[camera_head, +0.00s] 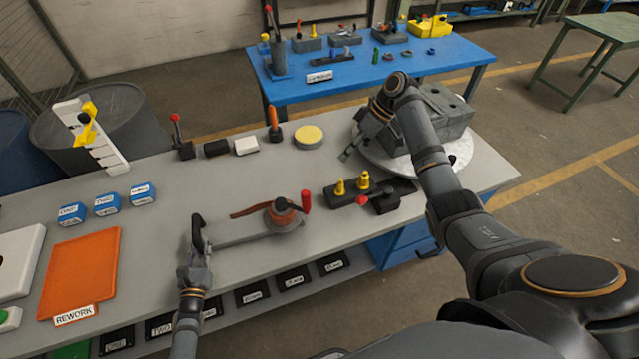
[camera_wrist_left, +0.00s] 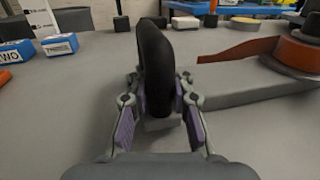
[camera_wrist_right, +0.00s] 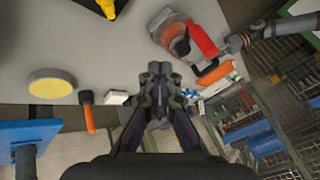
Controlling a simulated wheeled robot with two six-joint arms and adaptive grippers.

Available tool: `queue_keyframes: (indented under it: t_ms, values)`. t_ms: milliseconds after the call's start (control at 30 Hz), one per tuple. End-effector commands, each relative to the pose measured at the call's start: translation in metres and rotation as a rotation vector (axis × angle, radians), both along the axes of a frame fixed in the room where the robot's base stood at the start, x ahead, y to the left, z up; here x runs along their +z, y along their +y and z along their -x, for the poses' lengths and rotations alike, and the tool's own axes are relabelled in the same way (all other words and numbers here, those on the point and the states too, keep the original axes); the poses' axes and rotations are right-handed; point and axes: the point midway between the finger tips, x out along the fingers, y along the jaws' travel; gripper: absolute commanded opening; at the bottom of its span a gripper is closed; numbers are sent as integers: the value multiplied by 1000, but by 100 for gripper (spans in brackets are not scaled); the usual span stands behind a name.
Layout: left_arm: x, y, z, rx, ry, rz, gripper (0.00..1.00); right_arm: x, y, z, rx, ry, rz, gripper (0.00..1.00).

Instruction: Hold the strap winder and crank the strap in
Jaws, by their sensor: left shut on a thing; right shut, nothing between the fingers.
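The strap winder has a flat grey bar (camera_head: 245,231), a spool with orange-brown strap (camera_head: 280,215) and a red crank handle (camera_head: 306,201) standing at its right. A strap tail (camera_head: 250,209) lies out to the left of the spool. My left gripper (camera_head: 194,262) is shut on the winder's black grip (camera_head: 198,230); the left wrist view shows this grip (camera_wrist_left: 155,70) upright between the purple finger pads. My right gripper (camera_head: 347,154) is shut and empty, apart from the winder, up and right of the crank. The right wrist view also shows the red handle (camera_wrist_right: 201,38).
A black block with yellow pegs (camera_head: 350,190) and a red-knobbed lever (camera_head: 362,201) stand right of the crank. A round turntable (camera_head: 465,150) carries a grey block (camera_head: 440,110). A yellow disc (camera_head: 308,136) lies behind the winder. The bench around the strap tail is clear.

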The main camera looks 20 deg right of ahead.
Motion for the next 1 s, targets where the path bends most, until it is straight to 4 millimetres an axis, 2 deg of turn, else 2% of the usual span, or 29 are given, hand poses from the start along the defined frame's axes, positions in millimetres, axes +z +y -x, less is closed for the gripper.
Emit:
queue_keyframes:
  t_ms: [100, 267, 467, 800, 1000]
  values:
    - [0, 0, 0, 0, -1, 0, 0, 12, 11, 7, 35, 13, -53, 0]
    - [0, 0, 0, 0, -1, 0, 0, 12, 14, 8, 40, 16, -61, 0]
    - [0, 0, 0, 0, -1, 0, 0, -11, 31, 8, 40, 17, -62, 0]
    - [0, 0, 0, 0, -1, 0, 0, -69, 75, 7, 39, 17, -61, 0]
    - [0, 0, 0, 0, 0, 0, 0, -68, 97, 25, 38, 15, -59, 0]
